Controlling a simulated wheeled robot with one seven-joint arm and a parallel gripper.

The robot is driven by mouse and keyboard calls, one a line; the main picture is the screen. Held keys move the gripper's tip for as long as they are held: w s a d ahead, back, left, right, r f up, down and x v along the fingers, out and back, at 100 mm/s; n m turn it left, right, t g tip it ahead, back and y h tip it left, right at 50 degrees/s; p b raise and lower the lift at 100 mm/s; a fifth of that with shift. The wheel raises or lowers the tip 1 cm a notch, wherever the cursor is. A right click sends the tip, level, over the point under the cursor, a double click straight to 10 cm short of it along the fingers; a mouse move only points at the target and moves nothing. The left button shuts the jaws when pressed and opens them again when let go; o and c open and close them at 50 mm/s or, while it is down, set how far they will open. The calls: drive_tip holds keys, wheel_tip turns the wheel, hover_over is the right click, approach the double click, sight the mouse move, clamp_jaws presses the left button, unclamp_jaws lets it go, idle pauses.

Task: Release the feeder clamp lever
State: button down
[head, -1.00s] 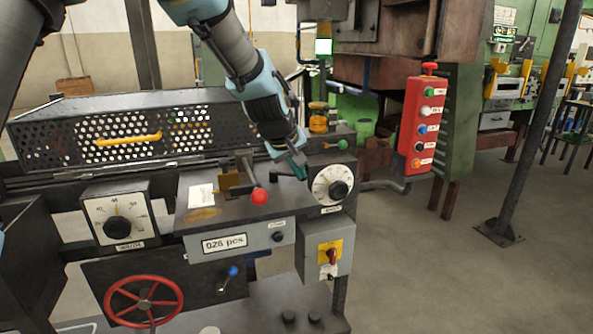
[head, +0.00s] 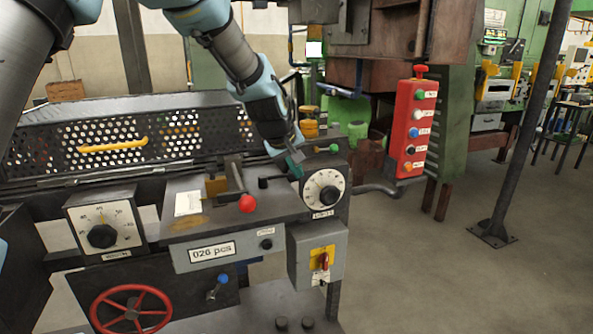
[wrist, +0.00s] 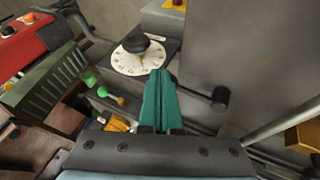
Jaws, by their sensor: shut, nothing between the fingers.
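My gripper (head: 296,169) is shut and empty, its teal fingers just left of and above the white round dial (head: 324,188). In the wrist view the shut fingers (wrist: 160,85) point toward that dial (wrist: 140,56). A lever with a black knob (head: 264,182) lies left of the fingers; its knob is right of them in the wrist view (wrist: 220,98), apart from them. A lever with a red ball (head: 246,203) is further left. A green-knobbed lever (head: 332,149) is behind the dial; it also shows in the wrist view (wrist: 91,79). No label shows which is the feeder clamp lever.
A perforated guard with a yellow handle (head: 113,146) runs along the back left. A red button box (head: 413,130) hangs to the right. Below are a counter panel (head: 222,248), a switch box (head: 305,262) and a red handwheel (head: 131,313). Floor to the right is open up to a post.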

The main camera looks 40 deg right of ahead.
drive_tip(key=shift+r, duration=0.1)
idle(0.3)
drive_tip(key=b+v, duration=0.2)
drive_tip(key=v, duration=0.8)
drive_tip(key=shift+a+r+b, duration=0.2)
drive_tip(key=shift+r+b, duration=0.05)
drive_tip(key=shift+b, duration=0.15)
